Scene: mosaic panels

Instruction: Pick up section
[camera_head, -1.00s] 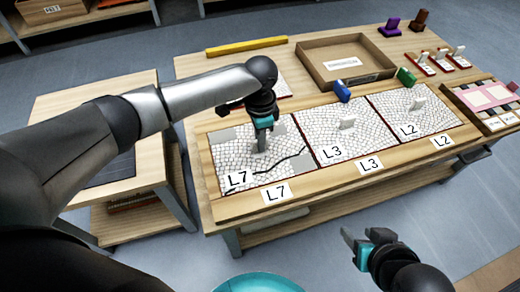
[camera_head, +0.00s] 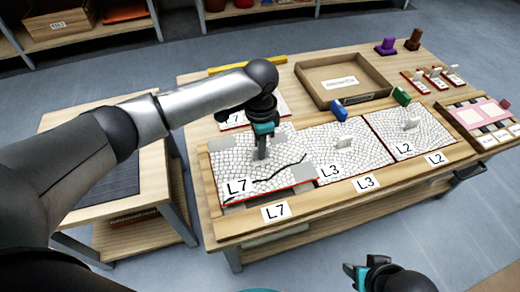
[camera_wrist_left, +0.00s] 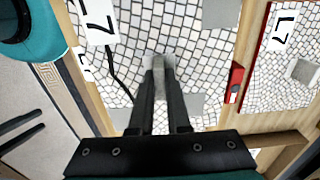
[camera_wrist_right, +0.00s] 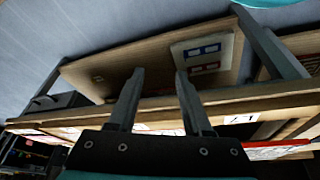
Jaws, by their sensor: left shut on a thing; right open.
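The L7 mosaic section (camera_head: 232,165) has white tiles, grey patches, a dark wavy line and a red edge. It is raised above its tray, and its right edge overlaps the L3 section (camera_head: 345,158). My left gripper (camera_head: 262,153) is shut on the section's upright grey handle (camera_wrist_left: 160,62). In the left wrist view the fingers hold this handle, with the tiled section (camera_wrist_left: 200,60) below. My right gripper (camera_head: 352,270) is open and empty in front of the workbench, low in the picture. In the right wrist view its fingers (camera_wrist_right: 160,72) are apart with nothing between them.
The L2 section (camera_head: 410,132) lies right of L3. Behind lie another panel labelled L7 (camera_wrist_left: 285,75), a yellow bar (camera_head: 225,68) and an open cardboard box (camera_head: 380,90). Blue (camera_head: 338,108) and green (camera_head: 401,95) blocks stand behind the sections. A side table (camera_head: 105,185) is at left.

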